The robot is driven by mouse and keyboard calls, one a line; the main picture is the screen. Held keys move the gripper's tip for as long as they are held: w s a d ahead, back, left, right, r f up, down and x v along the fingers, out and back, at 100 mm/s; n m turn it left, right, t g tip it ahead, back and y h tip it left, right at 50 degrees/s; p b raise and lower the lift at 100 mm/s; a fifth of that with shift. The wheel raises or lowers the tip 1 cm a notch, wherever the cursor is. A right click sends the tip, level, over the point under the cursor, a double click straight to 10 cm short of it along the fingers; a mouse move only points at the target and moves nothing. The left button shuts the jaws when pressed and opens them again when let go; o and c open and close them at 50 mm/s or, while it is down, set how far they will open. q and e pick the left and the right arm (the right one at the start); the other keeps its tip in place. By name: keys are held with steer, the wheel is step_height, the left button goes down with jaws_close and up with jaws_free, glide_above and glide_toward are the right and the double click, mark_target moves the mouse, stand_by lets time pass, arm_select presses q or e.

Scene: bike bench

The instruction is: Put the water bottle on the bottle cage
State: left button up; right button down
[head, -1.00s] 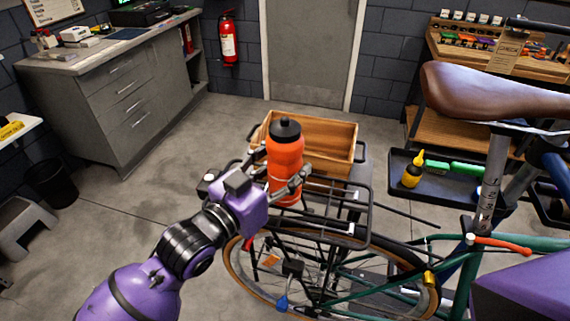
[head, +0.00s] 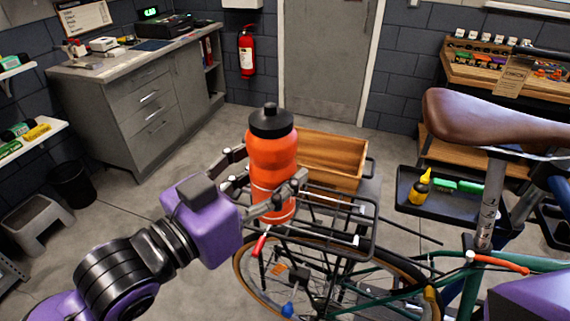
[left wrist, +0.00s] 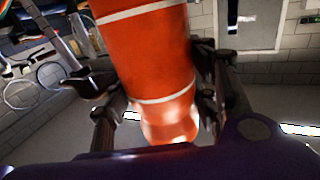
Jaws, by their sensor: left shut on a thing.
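The water bottle (head: 272,160) is orange with a black cap and stands upright in the head view, in front of the rear rack. My left gripper (head: 262,198) is shut around its lower body. In the left wrist view the bottle (left wrist: 155,60) fills the middle, between the two fingers of my left gripper (left wrist: 160,105). The bottle hides part of the rack and the wooden crate behind it. I cannot make out the bottle cage in these frames. My right gripper is not in view.
The bike's black rear rack (head: 345,214) carries an open wooden crate (head: 335,160). The brown saddle (head: 480,115) rises at right. A dark tray (head: 410,190) holds a yellow bottle (head: 421,187).

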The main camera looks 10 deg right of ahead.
arm_select(q)
steer(key=shift+s+a+r+p, duration=0.2)
steer(key=shift+s+a+p, duration=0.3)
steer(key=shift+s, duration=0.15)
steer(key=w+a+f+n+t+y, duration=0.1)
steer(key=a+f+n+t+y, duration=0.3)
steer(key=a+f+y, duration=0.3)
steer(key=w+a+f+n+t+y, duration=0.2)
steer(key=a+f+n+t+y, duration=0.2)
steer(key=a, duration=1.2)
step_height(320, 180, down, 5)
steer(key=n+y, duration=0.3)
steer(key=y, duration=0.1)
steer(key=shift+a+r, duration=0.2)
steer(key=shift+a, duration=0.15)
steer(key=shift+w, duration=0.1)
